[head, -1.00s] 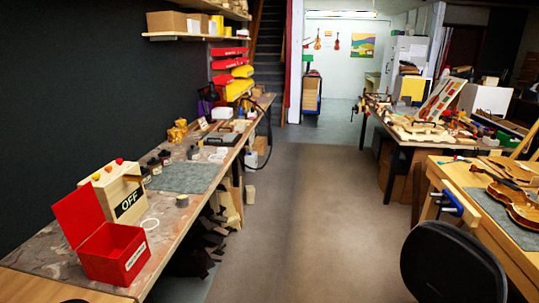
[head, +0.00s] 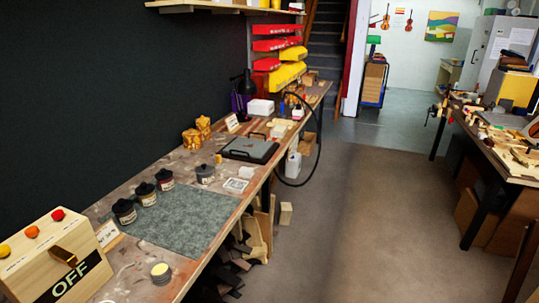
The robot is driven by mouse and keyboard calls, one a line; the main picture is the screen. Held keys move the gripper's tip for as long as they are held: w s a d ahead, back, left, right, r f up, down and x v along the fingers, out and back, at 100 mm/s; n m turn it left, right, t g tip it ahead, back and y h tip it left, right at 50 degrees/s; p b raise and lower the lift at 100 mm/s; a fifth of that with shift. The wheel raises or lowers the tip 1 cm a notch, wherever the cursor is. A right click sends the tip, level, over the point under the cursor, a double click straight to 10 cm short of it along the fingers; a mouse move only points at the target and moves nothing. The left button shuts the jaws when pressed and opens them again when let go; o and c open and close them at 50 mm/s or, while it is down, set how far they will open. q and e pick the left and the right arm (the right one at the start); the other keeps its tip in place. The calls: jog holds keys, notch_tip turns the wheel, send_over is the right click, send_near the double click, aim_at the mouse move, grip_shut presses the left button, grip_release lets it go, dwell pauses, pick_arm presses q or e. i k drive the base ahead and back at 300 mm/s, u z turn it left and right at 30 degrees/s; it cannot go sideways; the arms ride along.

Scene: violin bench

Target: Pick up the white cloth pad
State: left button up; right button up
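A small white pad-like piece (head: 246,172) lies on the left bench near its front edge, beyond the grey mat. It looks like the white cloth pad, but it is too small to be sure. A flat white-edged square (head: 236,185) lies just in front of it. Neither of my grippers is in view.
The left bench (head: 120,262) holds a grey mat (head: 184,218), dark lidded jars (head: 145,194), a wooden OFF box (head: 58,258), a round tin (head: 160,272) and a dark tray (head: 249,149). Wood scraps (head: 250,240) lie below. The floor (head: 350,220) to the right is clear.

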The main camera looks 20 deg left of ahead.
aim_at(244, 172)
jog(key=i, duration=2.5)
jog(key=u, duration=2.7)
